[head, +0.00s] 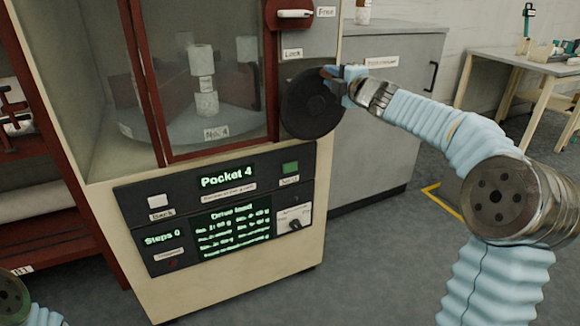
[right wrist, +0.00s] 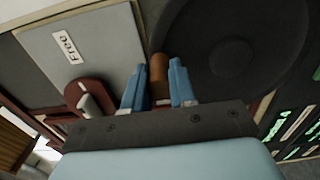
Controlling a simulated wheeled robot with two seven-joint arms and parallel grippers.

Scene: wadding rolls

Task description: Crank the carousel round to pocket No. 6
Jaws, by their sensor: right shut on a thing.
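The carousel machine shows a round platform (head: 168,124) behind glass, with a label reading No. 4 and white rolls (head: 205,92) standing on it. The display (head: 227,179) reads Pocket 4, with Steps 0 at its lower left. The black crank wheel (head: 308,106) is on the machine's front right; it also fills the upper right of the right wrist view (right wrist: 235,50). My right gripper (head: 338,78) is shut on the wheel's brown handle (right wrist: 159,68), at the wheel's upper right. The lock lever (head: 294,14) lies level above the wheel, between labels Lock and Free. My left gripper is out of view.
A grey cabinet (head: 385,110) stands right of the machine. A workbench (head: 520,66) is farther right. A red shelf (head: 50,190) is at the left. Buttons (head: 160,201) and a small knob (head: 295,225) sit on the panel below. Grey floor lies clear in front.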

